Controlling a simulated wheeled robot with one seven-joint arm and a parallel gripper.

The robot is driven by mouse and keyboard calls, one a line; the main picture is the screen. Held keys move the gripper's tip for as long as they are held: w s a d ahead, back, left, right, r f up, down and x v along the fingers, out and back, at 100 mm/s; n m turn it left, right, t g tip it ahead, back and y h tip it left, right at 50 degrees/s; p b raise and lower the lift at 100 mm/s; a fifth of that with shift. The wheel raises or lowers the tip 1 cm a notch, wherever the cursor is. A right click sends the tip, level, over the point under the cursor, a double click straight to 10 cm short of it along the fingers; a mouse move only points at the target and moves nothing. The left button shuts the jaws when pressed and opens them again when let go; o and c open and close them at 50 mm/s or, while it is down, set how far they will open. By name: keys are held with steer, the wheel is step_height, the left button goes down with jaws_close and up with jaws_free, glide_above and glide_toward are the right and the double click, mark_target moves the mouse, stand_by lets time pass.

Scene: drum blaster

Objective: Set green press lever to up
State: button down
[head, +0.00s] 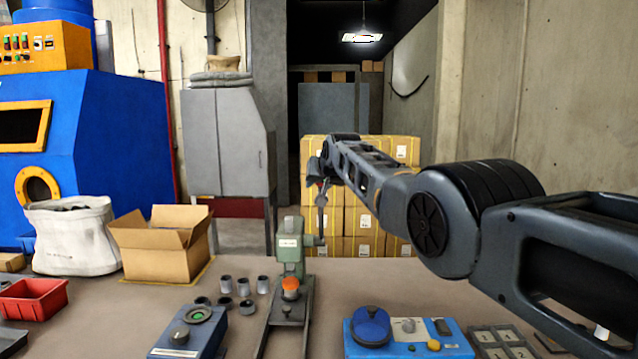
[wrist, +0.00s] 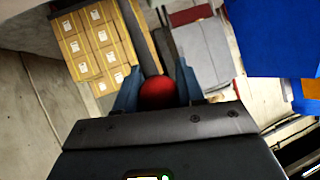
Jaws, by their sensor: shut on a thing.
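The green press (head: 290,258) stands on the table near the middle of the head view. Its grey lever (head: 321,215) rises from the pivot on the press's right side and points nearly straight up. My gripper (head: 321,182) is at the top end of the lever. In the wrist view, the red knob (wrist: 158,92) of the lever sits between the two blue fingers of my gripper (wrist: 157,95), which are shut on it. The lever's rod (wrist: 140,40) runs away from the knob. In the head view the knob is mostly hidden by my gripper.
An orange piece (head: 290,286) sits under the press head. Small grey cups (head: 244,287) stand left of the press. A blue-grey control box (head: 190,332) and a blue panel (head: 408,334) flank its base. An open cardboard box (head: 160,250) is farther left.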

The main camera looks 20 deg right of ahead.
steer(key=shift+d+r, duration=0.1)
steer(key=shift+r, duration=0.3)
steer(key=c, duration=1.1)
jaws_free()
steer(key=shift+w, duration=0.1)
steer(key=o, duration=0.4)
steer(key=shift+f, duration=0.25)
steer(key=shift+v, duration=1.25)
steer(key=shift+b+v, duration=0.4)
steer(key=shift+v, duration=2.25)
steer(key=shift+f, duration=0.1)
